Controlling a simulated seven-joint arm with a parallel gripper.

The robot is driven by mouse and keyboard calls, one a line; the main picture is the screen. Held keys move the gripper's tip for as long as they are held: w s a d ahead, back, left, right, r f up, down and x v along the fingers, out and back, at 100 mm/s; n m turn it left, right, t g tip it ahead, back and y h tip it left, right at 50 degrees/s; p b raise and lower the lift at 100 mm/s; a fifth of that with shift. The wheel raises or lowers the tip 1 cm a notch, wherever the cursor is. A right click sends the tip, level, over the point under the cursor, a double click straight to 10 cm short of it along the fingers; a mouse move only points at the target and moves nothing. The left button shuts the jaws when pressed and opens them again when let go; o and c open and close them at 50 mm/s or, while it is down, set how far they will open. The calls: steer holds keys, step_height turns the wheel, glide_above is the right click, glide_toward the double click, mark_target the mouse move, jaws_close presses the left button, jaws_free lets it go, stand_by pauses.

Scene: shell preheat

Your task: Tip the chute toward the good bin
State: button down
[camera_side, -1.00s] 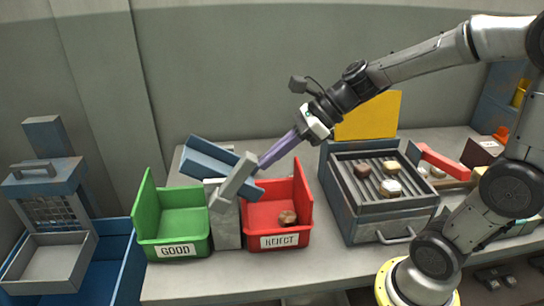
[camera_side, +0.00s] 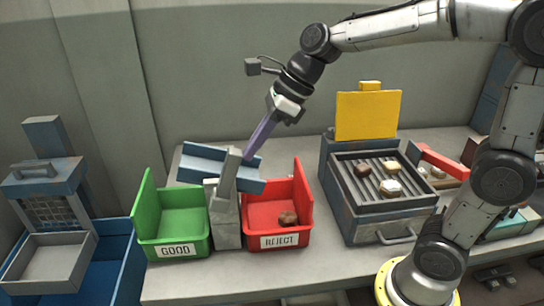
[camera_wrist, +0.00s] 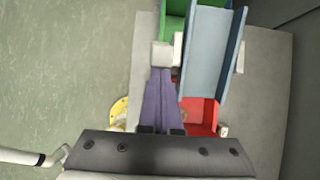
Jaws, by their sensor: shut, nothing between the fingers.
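The blue-grey chute (camera_side: 205,165) sits on a grey post (camera_side: 228,225) between the two bins, its right end a little lower than its left. Its pale grey lever (camera_side: 231,172) stands nearly upright in front. In the wrist view the fingertips (camera_wrist: 160,71) are just below a pale block (camera_wrist: 164,54) beside the chute (camera_wrist: 207,48); contact is unclear.
A grill (camera_side: 378,190) with several shells and a raised yellow lid (camera_side: 367,115) stands right of the red bin. A blue container (camera_side: 115,265) with a grey tray is at far left. Space above the chute is free, apart from my arm.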

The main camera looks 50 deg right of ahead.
steer(key=w+a, duration=0.1)
steer(key=w+a+r, duration=0.2)
steer(key=w+a, duration=0.1)
steer(key=w+a+f, duration=0.1)
steer(key=w+a, duration=0.4)
steer(key=shift+w+a+f, duration=0.25)
steer(key=shift+w+a, duration=0.05)
steer(key=shift+a, duration=0.05)
stand_by(0.3)
steer(key=shift+d, duration=0.1)
stand_by(0.3)
step_height(320, 180, up, 12)
glide_above(225, 162)
steer(key=w+a, duration=0.6)
steer(key=shift+s+d, duration=0.2)
steer(key=shift+s, duration=0.05)
